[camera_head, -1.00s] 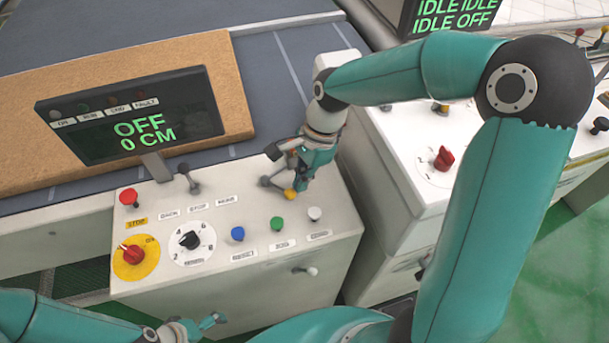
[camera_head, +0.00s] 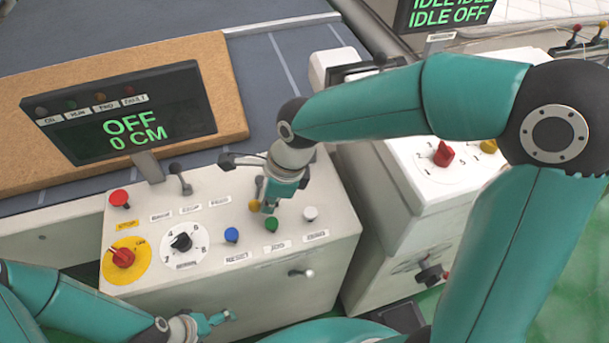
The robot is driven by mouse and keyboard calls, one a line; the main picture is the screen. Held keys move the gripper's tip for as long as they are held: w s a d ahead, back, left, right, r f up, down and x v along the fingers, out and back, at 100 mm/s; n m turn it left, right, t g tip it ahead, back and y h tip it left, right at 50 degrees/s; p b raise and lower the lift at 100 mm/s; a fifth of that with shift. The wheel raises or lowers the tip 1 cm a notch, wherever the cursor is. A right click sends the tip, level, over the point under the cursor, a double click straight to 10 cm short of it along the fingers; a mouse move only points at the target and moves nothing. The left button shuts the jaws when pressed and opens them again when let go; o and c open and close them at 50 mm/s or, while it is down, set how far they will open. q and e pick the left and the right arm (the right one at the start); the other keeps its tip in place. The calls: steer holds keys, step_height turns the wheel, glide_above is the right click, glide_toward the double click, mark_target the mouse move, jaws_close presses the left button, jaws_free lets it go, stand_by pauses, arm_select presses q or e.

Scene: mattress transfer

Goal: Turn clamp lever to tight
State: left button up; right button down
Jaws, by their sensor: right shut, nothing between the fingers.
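A dark-ended lever (camera_head: 236,160) points left at the back edge of the white control box, beside my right wrist. A small yellow knob (camera_head: 254,190) shows at the left side of my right gripper; how it joins the lever is hidden by the gripper. The labels are too small to show which one is the clamp lever. My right gripper (camera_head: 268,208) is shut, pointing down over the box top behind the green button, with nothing held. My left gripper (camera_head: 218,318) is low in front of the box, clear of it; its fingers are too small to judge.
The white box (camera_head: 210,285) carries a short upright lever (camera_head: 181,180), a red button (camera_head: 119,198), a red rotary switch (camera_head: 123,257), a black dial (camera_head: 181,241) and blue, green and white buttons. A display (camera_head: 120,112) reads OFF, 0 CM. Another cabinet (camera_head: 400,215) stands right.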

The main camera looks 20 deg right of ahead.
mark_target(266, 223)
steer(key=shift+w+a, duration=0.1)
steer(key=shift+a, duration=0.9)
steer(key=shift+w+a+b, duration=0.35)
steer(key=shift+a+b, duration=0.05)
steer(key=shift+a, duration=0.4)
steer(key=shift+w, duration=0.1)
steer(key=shift+s, duration=0.25)
steer(key=s, duration=0.1)
steer(key=s+d+r, duration=0.1)
steer(key=s, duration=0.1)
steer(key=shift+s+d+r, duration=0.1)
steer(key=shift+d+r, duration=0.1)
steer(key=shift+d, duration=0.15)
steer(key=s+a+v, duration=0.1)
steer(key=v, duration=0.8)
steer(key=shift+s+b, duration=0.25)
steer(key=shift+b, duration=0.05)
steer(key=shift+a+r, duration=0.1)
steer(key=shift+r, duration=0.05)
